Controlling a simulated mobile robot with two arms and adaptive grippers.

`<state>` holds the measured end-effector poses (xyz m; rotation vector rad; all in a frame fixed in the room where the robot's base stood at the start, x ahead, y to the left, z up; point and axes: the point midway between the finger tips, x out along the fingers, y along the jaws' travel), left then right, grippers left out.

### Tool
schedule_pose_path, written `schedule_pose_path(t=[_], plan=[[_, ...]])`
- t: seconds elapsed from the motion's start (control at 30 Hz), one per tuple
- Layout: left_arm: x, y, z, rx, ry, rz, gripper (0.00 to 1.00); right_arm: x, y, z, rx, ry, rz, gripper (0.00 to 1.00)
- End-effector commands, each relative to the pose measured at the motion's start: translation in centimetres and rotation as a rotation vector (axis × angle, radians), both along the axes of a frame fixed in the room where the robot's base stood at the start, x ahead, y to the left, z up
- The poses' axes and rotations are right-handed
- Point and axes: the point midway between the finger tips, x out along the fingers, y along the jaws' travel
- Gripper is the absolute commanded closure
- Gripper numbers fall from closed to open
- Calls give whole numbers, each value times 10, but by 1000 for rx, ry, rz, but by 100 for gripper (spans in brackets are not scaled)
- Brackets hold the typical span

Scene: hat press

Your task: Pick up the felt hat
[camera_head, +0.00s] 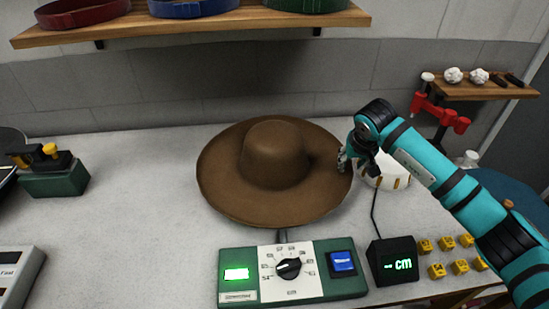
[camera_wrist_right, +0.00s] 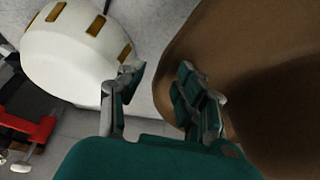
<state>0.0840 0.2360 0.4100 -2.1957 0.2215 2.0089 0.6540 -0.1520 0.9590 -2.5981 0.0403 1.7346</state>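The brown felt hat (camera_head: 275,155) lies on the grey table, crown up and wide brim down. My right gripper (camera_head: 345,157) is at the right edge of its brim. In the right wrist view the gripper (camera_wrist_right: 158,85) is open, its two fingers apart. The hat's brim (camera_wrist_right: 230,60) fills the right side there; its edge reaches into the gap, with one finger in front of the brim and the other outside it. I cannot tell whether a finger touches the felt. My left gripper is not in view.
A white round device (camera_head: 391,181) with gold pads stands close right of the gripper. A green control panel (camera_head: 240,293) and a black display (camera_head: 393,261) stand in front. A shelf (camera_head: 200,24) with hat bands hangs behind. Bare table (camera_head: 130,200) lies left of the hat.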

Motion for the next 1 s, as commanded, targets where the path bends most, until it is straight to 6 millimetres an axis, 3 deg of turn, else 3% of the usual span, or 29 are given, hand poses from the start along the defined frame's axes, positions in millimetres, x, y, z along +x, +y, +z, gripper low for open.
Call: schedule_pose_path(t=[0.03,0.23,0.73,1.0], plan=[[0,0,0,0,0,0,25,0,0,0,0,0,0,75],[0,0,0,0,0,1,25,0,0,0,-1,0,0,100],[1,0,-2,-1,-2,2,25,1,0,7,0,-3,-1,100],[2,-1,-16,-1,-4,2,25,1,0,56,1,-8,-1,100]])
